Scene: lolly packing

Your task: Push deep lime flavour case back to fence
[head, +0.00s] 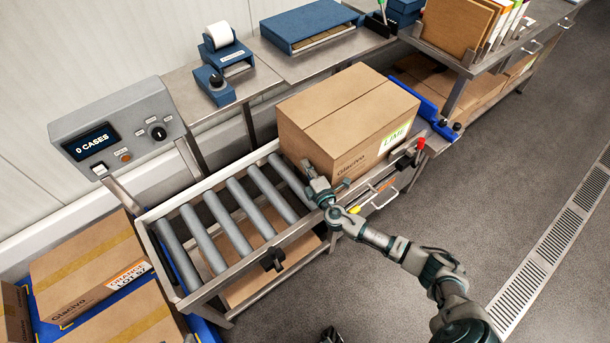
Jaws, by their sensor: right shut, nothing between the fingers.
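The lime flavour case (345,108) is a closed brown cardboard box with a green-and-white LIME label on its right side. It sits at the right end of the roller conveyor.
Bare rollers (232,220) lie left of the case. A control box (117,130) reading "0 CASES" stands behind the conveyor's left end. A black clamp (273,259) and a red-topped knob (421,143) sit on the front rail. Orange-labelled cases (85,262) are at lower left.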

